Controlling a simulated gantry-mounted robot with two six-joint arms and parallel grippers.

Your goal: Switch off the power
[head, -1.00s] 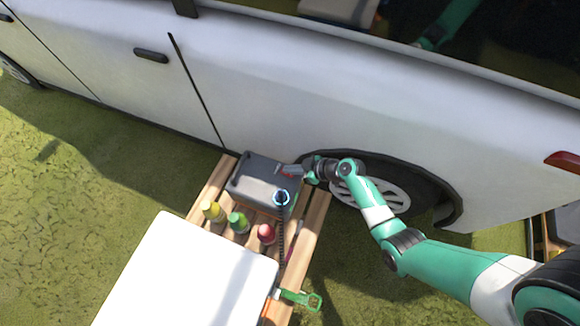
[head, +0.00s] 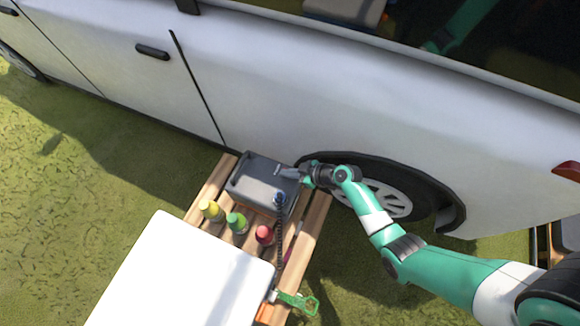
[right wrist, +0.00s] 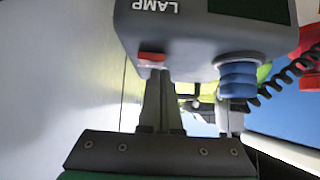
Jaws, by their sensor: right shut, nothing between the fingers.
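The grey power box (head: 258,187) sits at the far end of a wooden pallet-like stand, beside the white vehicle. In the right wrist view, the box (right wrist: 205,45) shows the word LAMP upside down and a red switch (right wrist: 152,58) on its edge. My right gripper (head: 284,171) is shut and empty, with its tips at the box's right side. In the right wrist view its fingertips (right wrist: 160,76) are right at the red switch and seem to touch it. A blue cable plug (head: 280,198) with a coiled black cable is on the box. My left gripper is out of view.
Yellow (head: 210,209), green (head: 236,221) and red (head: 264,234) capped bottles stand near the box. A white panel (head: 180,275) covers the near side. A green-handled tool (head: 297,302) lies at the right edge. The vehicle's wheel (head: 385,198) is close behind my right arm.

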